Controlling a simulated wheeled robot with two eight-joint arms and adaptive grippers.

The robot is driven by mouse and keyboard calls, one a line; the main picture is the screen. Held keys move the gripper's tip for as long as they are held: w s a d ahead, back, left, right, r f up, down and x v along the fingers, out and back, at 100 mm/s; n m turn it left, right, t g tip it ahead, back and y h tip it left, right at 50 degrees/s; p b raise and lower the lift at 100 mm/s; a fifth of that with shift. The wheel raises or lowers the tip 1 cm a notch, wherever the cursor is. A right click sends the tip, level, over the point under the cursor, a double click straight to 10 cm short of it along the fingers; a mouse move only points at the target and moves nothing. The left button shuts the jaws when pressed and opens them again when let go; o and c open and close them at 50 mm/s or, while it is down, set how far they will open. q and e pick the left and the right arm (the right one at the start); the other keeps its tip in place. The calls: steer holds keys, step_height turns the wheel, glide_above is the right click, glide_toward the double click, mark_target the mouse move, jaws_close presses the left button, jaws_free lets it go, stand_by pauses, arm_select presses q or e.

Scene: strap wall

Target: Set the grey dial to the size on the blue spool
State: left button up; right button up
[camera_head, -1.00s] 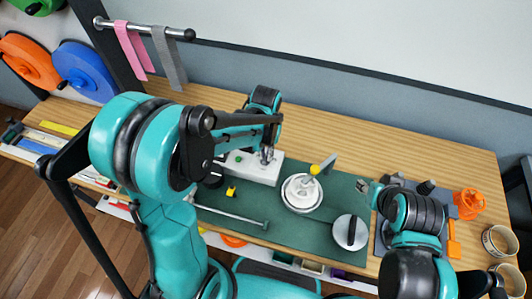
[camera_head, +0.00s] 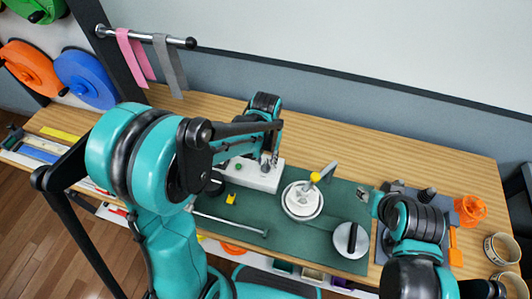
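The blue spool (camera_head: 86,78) hangs on the wall at the upper left; no size marking is readable on it. A round light-grey disc (camera_head: 342,232) with a dark bar across it lies on the green mat; it looks like the grey dial, but I cannot read any scale. My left gripper (camera_head: 270,164) points down at the right part of a white box (camera_head: 258,178) with a green button; whether it touches is unclear. My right gripper (camera_head: 364,194) is beside the mat's right end, partly hidden by its arm. Finger gaps are too small to judge.
A white round device (camera_head: 301,202) with a yellow-knobbed lever stands between the box and the disc. A thin metal rod (camera_head: 230,223) and a yellow piece (camera_head: 231,198) lie on the green mat (camera_head: 275,235). An orange holder (camera_head: 470,209) and cups (camera_head: 502,248) stand at right.

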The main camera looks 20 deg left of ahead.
mark_target(266, 163)
arm_select(q)
step_height(266, 163, up, 12)
steer(key=shift+f, duration=0.25)
stand_by(0.5)
